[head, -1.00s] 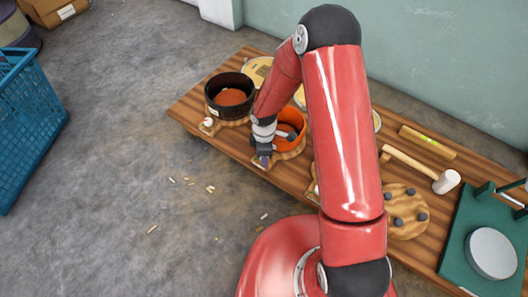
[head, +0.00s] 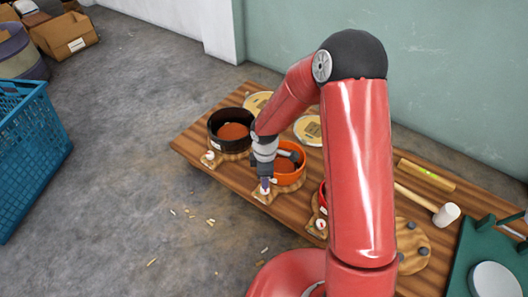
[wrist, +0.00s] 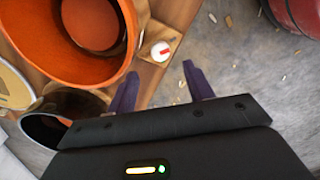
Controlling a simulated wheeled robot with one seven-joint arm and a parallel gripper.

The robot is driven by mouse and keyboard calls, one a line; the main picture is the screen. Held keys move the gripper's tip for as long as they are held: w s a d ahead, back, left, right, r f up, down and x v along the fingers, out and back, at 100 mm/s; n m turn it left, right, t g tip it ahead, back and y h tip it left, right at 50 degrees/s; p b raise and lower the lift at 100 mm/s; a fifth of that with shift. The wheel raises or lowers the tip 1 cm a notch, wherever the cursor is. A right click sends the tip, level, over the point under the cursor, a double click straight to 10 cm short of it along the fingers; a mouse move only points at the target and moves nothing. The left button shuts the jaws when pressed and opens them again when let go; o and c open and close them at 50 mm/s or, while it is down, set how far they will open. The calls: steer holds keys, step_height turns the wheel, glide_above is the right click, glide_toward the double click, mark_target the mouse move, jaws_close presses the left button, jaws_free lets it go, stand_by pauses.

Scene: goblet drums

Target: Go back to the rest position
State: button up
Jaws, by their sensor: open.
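My gripper (head: 265,186) hangs low at the front edge of the wooden bench, just in front of the orange drum (head: 291,172). In the wrist view my gripper (wrist: 162,84) has its two dark fingers spread apart with nothing between them. The orange drum also shows there (wrist: 75,70), up and left of the fingers. A small wooden plate with a white and red round piece (wrist: 160,51) lies just beyond the fingers. My upper arm hides part of the bench's right half.
A black drum (head: 232,128) stands left of the orange one. A red drum is partly hidden by my arm. A mallet (head: 445,214) and a green stand (head: 475,245) are at right. A blue basket (head: 30,150) is at far left. The floor between is open, with scattered chips.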

steer(key=s+d+r+m+t+p, duration=0.1)
steer(key=d+r+m, duration=0.2)
steer(key=r, duration=0.5)
steer(key=s+d+r+m+t+h+p, duration=0.1)
steer(key=s+d+r+m, duration=0.15)
steer(key=r, duration=0.55)
steer(key=s+d+r+m+t+p, duration=0.1)
steer(key=d+r+m+p, duration=0.15)
steer(key=r, duration=0.55)
steer(key=s+d+r+m+t+y+p, duration=0.1)
steer(key=s+d+r+m+t+p, duration=0.1)
steer(key=s+d+r+m, duration=0.3)
steer(key=s+r+m+p, duration=0.1)
steer(key=s+r+m, duration=0.3)
steer(key=s+r, duration=0.6)
steer(key=shift+s+r+m+t, duration=0.2)
steer(key=shift+s+m+t, duration=0.15)
steer(key=shift+s, duration=0.2)
steer(key=shift+w, duration=0.1)
